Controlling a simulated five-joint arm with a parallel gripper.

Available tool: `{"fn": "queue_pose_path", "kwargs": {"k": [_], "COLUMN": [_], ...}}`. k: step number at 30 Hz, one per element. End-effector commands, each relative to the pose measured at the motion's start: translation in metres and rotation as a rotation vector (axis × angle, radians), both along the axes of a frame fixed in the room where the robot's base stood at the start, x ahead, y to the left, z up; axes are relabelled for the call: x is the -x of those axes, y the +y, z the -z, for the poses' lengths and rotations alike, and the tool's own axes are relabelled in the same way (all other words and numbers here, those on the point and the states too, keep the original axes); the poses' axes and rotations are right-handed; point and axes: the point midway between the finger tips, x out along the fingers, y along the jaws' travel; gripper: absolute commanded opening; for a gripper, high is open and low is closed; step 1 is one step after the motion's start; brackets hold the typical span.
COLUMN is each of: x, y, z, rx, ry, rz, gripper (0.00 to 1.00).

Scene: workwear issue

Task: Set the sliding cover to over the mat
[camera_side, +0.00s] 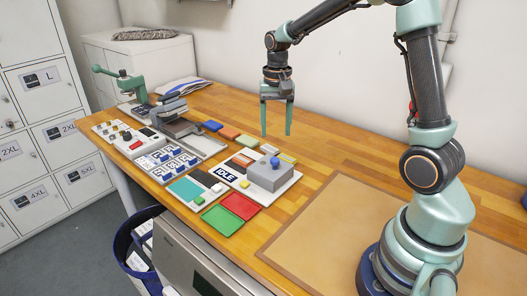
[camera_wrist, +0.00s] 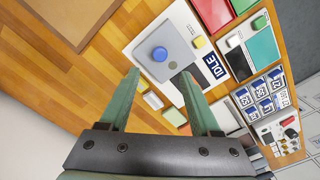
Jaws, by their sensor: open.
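The sliding cover (camera_side: 268,177) is a grey box with a blue knob (camera_side: 275,162) on top. It sits at the right end of a white base with an IDLE label (camera_side: 227,175) at the other end. The wrist view also shows the cover (camera_wrist: 181,42) and its knob (camera_wrist: 159,54). A large tan panel with a brown border (camera_side: 340,230), which may be the mat, lies flat to the right, apart from the base. My gripper (camera_side: 276,134) is open and empty, pointing down above and behind the cover.
Red (camera_side: 240,205) and green (camera_side: 222,218) trays lie in front of the base. A teal panel (camera_side: 185,188) and a tray of blue-labelled pieces (camera_side: 168,163) lie left. A clamp-like device (camera_side: 130,83) stands further left. Small coloured blocks lie behind the base. Bare wood is behind right.

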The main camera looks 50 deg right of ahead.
Motion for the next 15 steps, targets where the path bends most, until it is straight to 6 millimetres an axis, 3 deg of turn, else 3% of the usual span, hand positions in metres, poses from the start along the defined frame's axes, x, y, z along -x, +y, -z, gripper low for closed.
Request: {"fn": "queue_pose_path", "kwargs": {"k": [9, 15], "x": [0.001, 0.001], "y": [0.001, 0.001], "z": [0.061, 0.084], "rx": [-0.001, -0.001], "ry": [0.004, 0.002], "rz": [-0.002, -0.003], "gripper": [0.64, 0.64]}}
